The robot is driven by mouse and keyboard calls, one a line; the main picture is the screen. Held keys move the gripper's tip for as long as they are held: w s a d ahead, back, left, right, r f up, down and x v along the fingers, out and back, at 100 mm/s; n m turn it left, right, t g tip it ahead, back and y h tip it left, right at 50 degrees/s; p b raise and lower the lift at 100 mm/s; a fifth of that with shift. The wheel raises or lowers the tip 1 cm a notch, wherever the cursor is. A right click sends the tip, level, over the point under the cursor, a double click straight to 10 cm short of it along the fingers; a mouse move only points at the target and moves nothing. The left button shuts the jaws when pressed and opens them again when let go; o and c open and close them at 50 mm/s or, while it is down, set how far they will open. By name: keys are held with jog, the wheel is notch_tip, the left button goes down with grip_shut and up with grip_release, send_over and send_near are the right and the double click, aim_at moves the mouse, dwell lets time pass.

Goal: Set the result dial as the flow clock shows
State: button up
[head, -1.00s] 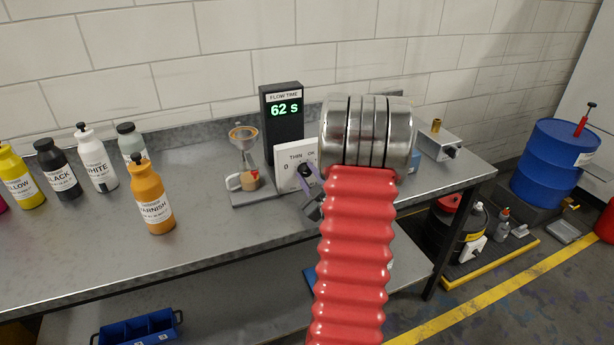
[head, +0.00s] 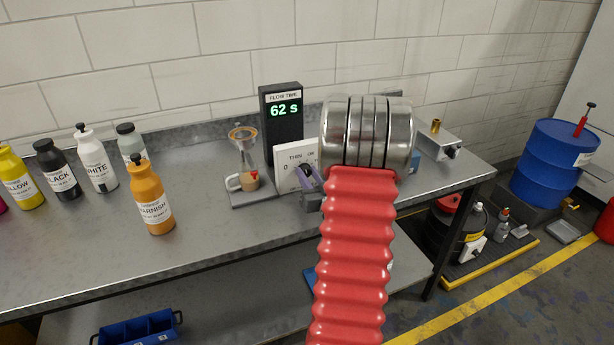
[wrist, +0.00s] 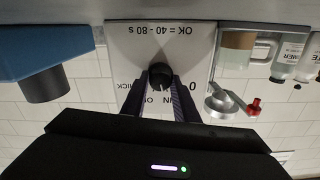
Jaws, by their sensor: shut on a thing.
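The flow clock (head: 283,112) is a dark upright box whose green display reads 62 s. In the wrist view the panel (wrist: 135,45) appears upside down and also reads OK = 40 - 80 s. My gripper (wrist: 160,88) is shut on the dial's black knob (wrist: 160,74), one finger on each side. In the head view my gripper (head: 310,180) covers the knob. I cannot tell which mark the knob points to.
A flow cup stand (head: 246,160) with a beaker under it is just left of the dial. A varnish bottle (head: 152,200) and other ink bottles stand further left. A grey box (head: 440,142) is at the right, beyond my arm.

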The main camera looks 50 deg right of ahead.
jog(key=m, duration=0.7)
jog(key=shift+a+f, duration=0.15)
jog(key=shift+f, duration=0.2)
jog(key=o, duration=0.7)
jog(key=shift+w, duration=0.1)
jog(key=o, duration=0.4)
jog(key=shift+r, duration=0.2)
jog(key=shift+c, duration=0.2)
jog(key=shift+s+a, duration=0.15)
jog(key=shift+s, duration=0.55)
jog(key=v, duration=1.2)
jog(key=shift+a, duration=0.15)
jog(key=shift+s+f, duration=0.1)
